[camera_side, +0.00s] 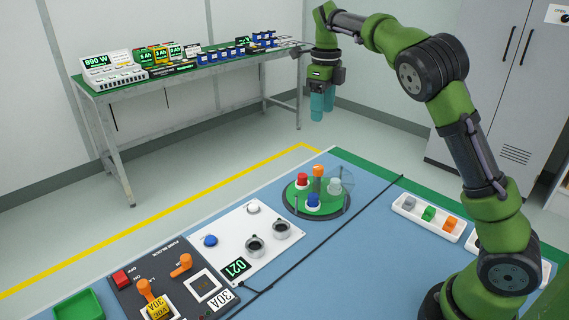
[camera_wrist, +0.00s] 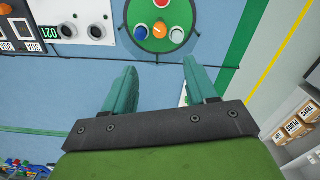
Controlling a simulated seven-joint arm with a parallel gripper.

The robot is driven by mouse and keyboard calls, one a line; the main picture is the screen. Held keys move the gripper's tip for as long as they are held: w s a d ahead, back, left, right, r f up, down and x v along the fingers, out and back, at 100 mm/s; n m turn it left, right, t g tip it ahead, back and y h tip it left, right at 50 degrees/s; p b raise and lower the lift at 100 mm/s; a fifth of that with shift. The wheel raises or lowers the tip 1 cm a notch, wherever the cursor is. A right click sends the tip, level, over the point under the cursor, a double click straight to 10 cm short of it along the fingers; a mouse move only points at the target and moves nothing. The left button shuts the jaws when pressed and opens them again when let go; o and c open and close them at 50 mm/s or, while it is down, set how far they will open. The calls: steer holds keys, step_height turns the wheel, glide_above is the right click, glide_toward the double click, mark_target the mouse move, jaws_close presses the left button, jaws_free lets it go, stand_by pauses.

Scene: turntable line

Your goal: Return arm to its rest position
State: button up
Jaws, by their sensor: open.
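My gripper (camera_side: 322,104) hangs in the air above and beyond the turntable in the side view, with its teal fingers pointing down. In the wrist view my gripper (camera_wrist: 160,82) has its two fingers wide apart with nothing between them. The green turntable (camera_side: 325,206) sits on the blue table and carries a red, a blue and a pale piece around an orange post. The turntable (camera_wrist: 163,40) also shows in the wrist view, beyond my fingertips. My arm is raised and bent, clear of the table.
A white panel (camera_side: 228,240) with knobs and a dark switch panel (camera_side: 135,284) lie left of the turntable. A white tray (camera_side: 400,204) with small blocks lies to the right. A bench (camera_side: 120,88) with devices stands behind. A grey cabinet (camera_side: 490,80) stands at the right.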

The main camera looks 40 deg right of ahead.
steer(key=s+a+n+t, duration=0.2)
steer(key=s+a+n, duration=0.2)
steer(key=s+n, duration=0.3)
steer(key=s+a+f+n+t+y, duration=0.1)
steer(key=s+a+n+t, duration=0.1)
steer(key=s+a+n, duration=0.3)
steer(key=s+a+n+t+y, duration=0.1)
steer(key=s+a+n+t, duration=0.2)
steer(key=s+n, duration=0.8)
steer(key=a+n, duration=0.2)
steer(key=n, duration=0.4)
steer(key=shift+s+a+f, duration=0.15)
steer(key=shift+s, duration=0.05)
